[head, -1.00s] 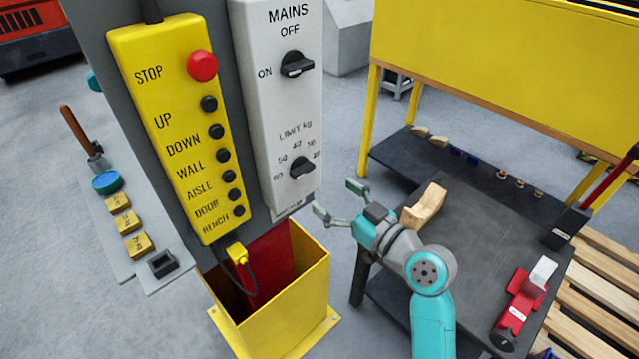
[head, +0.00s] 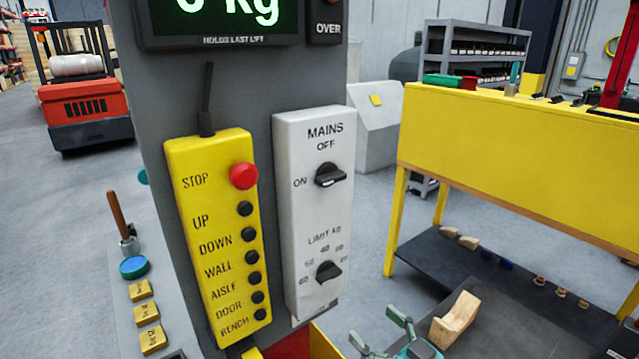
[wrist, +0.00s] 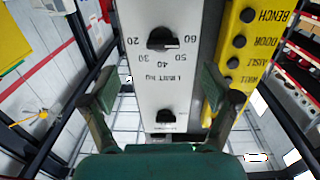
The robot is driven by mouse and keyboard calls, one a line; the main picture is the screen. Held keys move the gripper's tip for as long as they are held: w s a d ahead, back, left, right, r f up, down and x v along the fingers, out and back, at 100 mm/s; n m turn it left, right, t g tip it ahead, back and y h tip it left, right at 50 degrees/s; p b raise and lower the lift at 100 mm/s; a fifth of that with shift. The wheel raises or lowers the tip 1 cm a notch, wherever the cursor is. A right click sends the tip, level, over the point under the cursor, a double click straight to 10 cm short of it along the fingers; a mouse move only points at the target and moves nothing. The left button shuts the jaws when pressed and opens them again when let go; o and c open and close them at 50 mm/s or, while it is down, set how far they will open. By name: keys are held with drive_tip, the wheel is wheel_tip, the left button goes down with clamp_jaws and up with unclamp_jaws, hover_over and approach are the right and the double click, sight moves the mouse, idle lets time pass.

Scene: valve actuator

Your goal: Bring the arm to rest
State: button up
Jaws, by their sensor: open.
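My gripper (head: 378,332) is at the bottom of the head view, just right of the column's foot, open and empty. Its teal arm is mostly cut off by the lower frame edge. In the wrist view my gripper (wrist: 165,90) has its two fingers spread apart, with the white mains panel (wrist: 172,75) seen between them. Nothing is held. The mains panel (head: 316,240) with its two black knobs stands above and left of my gripper in the head view. The yellow button pendant (head: 215,270) hangs left of it, also at the right in the wrist view.
A dark low table (head: 500,335) with a wooden block (head: 455,318) is right of my gripper. A yellow bench (head: 500,160) stands behind it. A grey column (head: 160,90) with a green display (head: 220,12) carries the panels. A red forklift (head: 85,105) stands far left.

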drive_tip(key=s+d+f+m+h, duration=0.2)
drive_tip(key=s+f+m+h, duration=0.15)
drive_tip(key=s+f, duration=0.55)
drive_tip(key=s+d+f+m+h, duration=0.3)
drive_tip(key=s+f+h, duration=0.1)
drive_tip(key=s+f, duration=0.5)
drive_tip(key=s+r+h, duration=0.1)
drive_tip(key=s+r, duration=0.1)
drive_tip(key=s, duration=0.9)
drive_tip(key=s+r+h, duration=0.1)
drive_tip(key=s+r, duration=0.1)
drive_tip(key=s, duration=0.9)
drive_tip(key=shift+s+d+r, duration=0.4)
drive_tip(key=shift+w, duration=0.1)
